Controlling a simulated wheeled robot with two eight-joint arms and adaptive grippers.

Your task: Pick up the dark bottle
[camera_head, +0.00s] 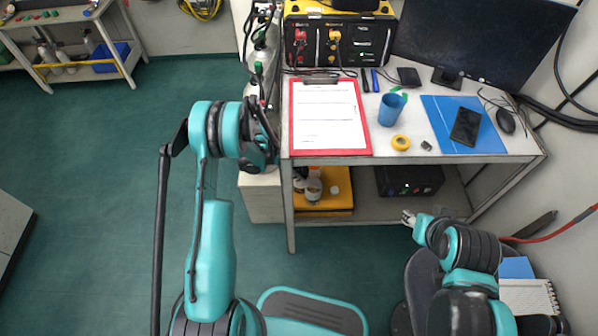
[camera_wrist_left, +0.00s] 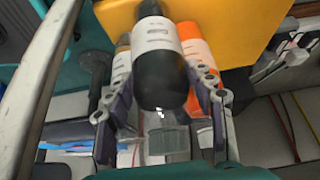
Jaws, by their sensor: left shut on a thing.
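The dark bottle (camera_wrist_left: 165,75) with a white label fills the middle of the left wrist view. My left gripper (camera_wrist_left: 158,88) has one finger on each side of it and is shut on it. An orange bottle (camera_wrist_left: 200,55) stands right behind it, and another pale-labelled bottle (camera_wrist_left: 122,68) shows at its left. In the head view my left arm reaches down at the table's left side, and its fingers are hidden there. My right gripper (camera_head: 408,218) is small, near the lower shelf's front; its jaw state is unclear.
A yellow tray (camera_head: 325,202) with bottles sits on the lower shelf beside a dark box (camera_head: 410,180). Above, the tabletop holds a red clipboard (camera_head: 328,115), blue cup (camera_head: 391,109), yellow tape (camera_head: 401,143) and monitor (camera_head: 480,40). The green floor at left is open.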

